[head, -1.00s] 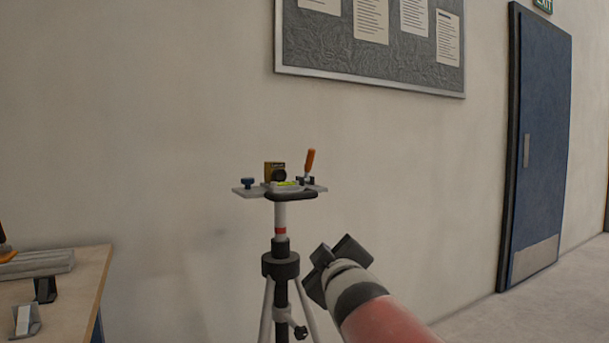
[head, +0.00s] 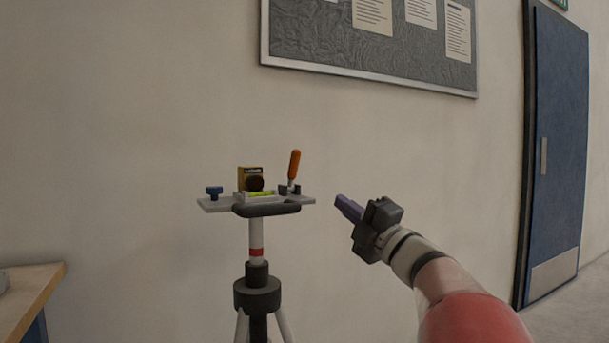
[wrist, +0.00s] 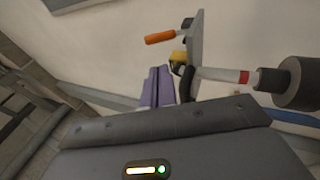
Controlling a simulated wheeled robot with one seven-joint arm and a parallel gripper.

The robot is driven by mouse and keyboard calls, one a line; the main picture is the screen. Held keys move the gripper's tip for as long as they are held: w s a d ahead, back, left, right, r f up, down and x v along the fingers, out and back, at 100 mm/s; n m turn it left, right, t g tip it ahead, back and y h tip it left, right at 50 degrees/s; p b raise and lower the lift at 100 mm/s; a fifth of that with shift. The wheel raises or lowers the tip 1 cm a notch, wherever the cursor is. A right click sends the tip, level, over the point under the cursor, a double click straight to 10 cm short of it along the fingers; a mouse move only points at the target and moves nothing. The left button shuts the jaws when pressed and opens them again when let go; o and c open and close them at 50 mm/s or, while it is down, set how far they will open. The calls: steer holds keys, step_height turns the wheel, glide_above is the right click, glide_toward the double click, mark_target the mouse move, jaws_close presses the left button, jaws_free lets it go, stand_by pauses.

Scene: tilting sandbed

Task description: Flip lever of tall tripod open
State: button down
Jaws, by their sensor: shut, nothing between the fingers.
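The tall tripod (head: 257,293) stands in front of the wall with a flat plate (head: 222,204) on top. An orange-handled lever (head: 294,165) stands nearly upright at the plate's right end, leaning slightly right. The lever also shows in the wrist view (wrist: 160,38), sticking out sideways from the plate. A yellow and black device (head: 250,178) sits mid-plate, beside a yellow-green level vial (head: 261,194). My gripper (head: 339,202) is shut and empty, to the right of the plate and below the lever's handle, apart from both. Its purple fingers (wrist: 157,86) lie together in the wrist view.
A blue knob (head: 214,191) stands on the plate's left end. A wooden table (head: 28,288) is at the lower left. A notice board (head: 370,50) hangs on the wall above. A blue door (head: 560,150) is at right. Space between my gripper and the plate is clear.

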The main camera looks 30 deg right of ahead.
mark_target(296, 166)
steer(key=shift+w+r, duration=0.1)
steer(key=p+x, duration=0.3)
steer(key=x, duration=1)
steer(key=shift+w+a+r, duration=0.1)
steer(key=shift+w, duration=0.25)
steer(key=shift+p, duration=0.3)
